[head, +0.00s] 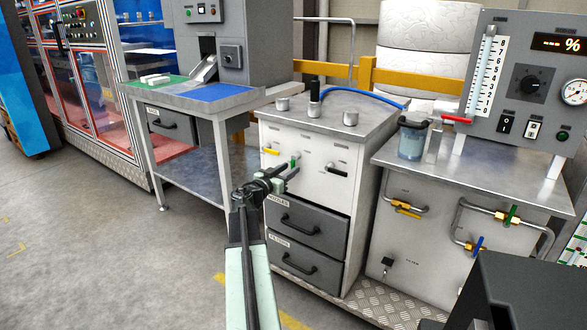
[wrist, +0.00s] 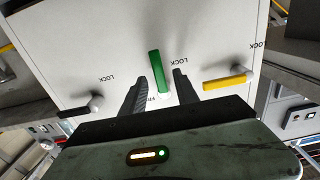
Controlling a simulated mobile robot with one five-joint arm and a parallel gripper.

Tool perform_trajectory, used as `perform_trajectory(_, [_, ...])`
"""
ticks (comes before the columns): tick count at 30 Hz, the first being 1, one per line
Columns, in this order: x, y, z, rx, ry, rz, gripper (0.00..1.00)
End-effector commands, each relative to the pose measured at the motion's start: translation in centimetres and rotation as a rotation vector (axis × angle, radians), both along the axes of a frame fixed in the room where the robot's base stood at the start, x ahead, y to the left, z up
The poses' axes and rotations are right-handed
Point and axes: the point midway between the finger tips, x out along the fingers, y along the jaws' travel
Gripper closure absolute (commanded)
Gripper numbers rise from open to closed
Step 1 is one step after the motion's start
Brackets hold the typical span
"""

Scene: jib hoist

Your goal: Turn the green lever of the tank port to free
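The green lever (wrist: 157,72) stands on the white cabinet front between a yellow lever (wrist: 226,82) and a black lever (wrist: 76,111). In the wrist view it points up the picture from its pale pivot, tilted slightly left. My gripper (wrist: 160,77) is open, with one finger on each side of the green lever and a visible gap at both sides. In the head view my gripper (head: 284,180) is in front of the cabinet, just below the green lever (head: 294,161). Upside-down LOCK labels show in the wrist view; a label by the green pivot is partly hidden.
The yellow lever (head: 271,151) and black lever (head: 338,169) flank the green one closely. Drawers with handles (head: 299,223) lie below. A blue hose (head: 362,95) crosses the cabinet top. A steel bench (head: 480,170) stands right, a worktable (head: 190,100) left. The floor at left is clear.

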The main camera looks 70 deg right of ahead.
Motion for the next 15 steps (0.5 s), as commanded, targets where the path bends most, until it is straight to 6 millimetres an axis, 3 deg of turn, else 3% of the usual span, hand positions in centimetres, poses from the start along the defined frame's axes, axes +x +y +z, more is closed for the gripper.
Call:
perform_trajectory(4, [-0.6,-2.6,0.0,0.000,0.000,-0.002,0.64])
perform_trajectory(12, [-0.9,-3.1,0.0,0.001,0.000,-0.001,0.64])
perform_trajectory(13, [-0.9,-3.1,0.0,0.001,0.000,-0.001,0.66])
perform_trajectory(15, [-0.9,-3.1,0.0,0.001,0.000,-0.001,0.86])
